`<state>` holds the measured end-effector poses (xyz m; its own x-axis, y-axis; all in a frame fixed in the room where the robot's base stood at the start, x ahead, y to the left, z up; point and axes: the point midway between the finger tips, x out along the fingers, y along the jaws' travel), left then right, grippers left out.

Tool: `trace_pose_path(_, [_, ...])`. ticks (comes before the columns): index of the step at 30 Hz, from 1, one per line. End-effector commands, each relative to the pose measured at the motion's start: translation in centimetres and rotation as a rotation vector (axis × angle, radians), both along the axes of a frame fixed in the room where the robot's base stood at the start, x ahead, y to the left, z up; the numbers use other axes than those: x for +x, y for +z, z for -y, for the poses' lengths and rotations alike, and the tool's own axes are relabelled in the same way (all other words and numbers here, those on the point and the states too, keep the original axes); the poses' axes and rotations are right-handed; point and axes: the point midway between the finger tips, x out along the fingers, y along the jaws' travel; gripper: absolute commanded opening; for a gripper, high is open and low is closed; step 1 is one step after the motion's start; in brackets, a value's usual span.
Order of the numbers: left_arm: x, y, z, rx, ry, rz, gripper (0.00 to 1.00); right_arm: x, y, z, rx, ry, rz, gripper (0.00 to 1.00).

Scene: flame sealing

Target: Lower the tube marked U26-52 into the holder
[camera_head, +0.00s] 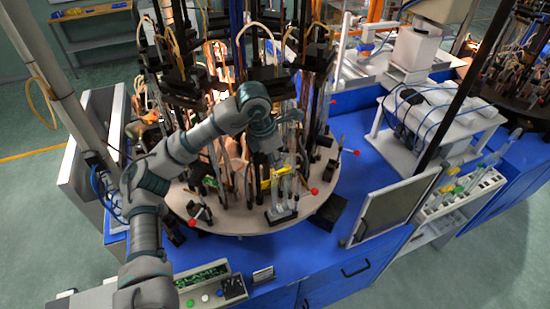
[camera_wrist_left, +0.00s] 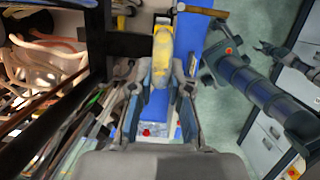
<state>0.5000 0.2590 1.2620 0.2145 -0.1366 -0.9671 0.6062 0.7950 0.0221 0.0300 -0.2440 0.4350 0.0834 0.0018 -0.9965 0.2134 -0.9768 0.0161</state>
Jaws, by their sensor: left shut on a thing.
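My left gripper (camera_head: 280,168) reaches in from the left and points down at the front of the round machine table. In the left wrist view its two fingers (camera_wrist_left: 160,100) are closed around a narrow, pale tube that is hard to make out. A yellow part (camera_wrist_left: 163,50) shows just beyond the fingers, and a yellow piece (camera_head: 266,185) also shows below the gripper in the head view. A small clear holder (camera_head: 281,214) stands under the gripper on the table rim. Whether the tube's lower end is inside it cannot be told. The marking U26-52 is not readable.
Dense black posts, hoses and cables crowd the round table (camera_head: 240,222) behind and left of the gripper. Red knobs (camera_head: 314,191) stick out near its rim. A tilted screen (camera_head: 395,208) and a white rack (camera_head: 465,190) stand to the right on the blue bench.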

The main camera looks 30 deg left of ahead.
Motion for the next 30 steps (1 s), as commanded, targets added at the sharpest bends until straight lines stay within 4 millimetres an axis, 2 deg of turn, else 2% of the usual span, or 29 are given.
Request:
trace_pose_path(11, [0.00, -0.89, -0.01, -0.001, 0.000, 0.001, 0.00, -0.07, -0.66, 0.00, 0.000, 0.000, -0.001, 0.46])
trace_pose_path(12, [0.00, -0.83, -0.01, -0.001, 0.000, 0.001, 0.24, -0.06, -0.61, 0.00, 0.000, 0.000, -0.001, 0.46])
trace_pose_path(15, [0.01, -0.80, -0.01, -0.001, 0.000, 0.001, 0.46, -0.05, -0.58, 0.00, 0.000, 0.000, -0.001, 0.46])
trace_pose_path(30, [0.00, -0.83, 0.00, 0.000, 0.000, 0.000, 0.46, -0.06, -0.58, -0.02, 0.000, 0.000, -0.001, 0.46])
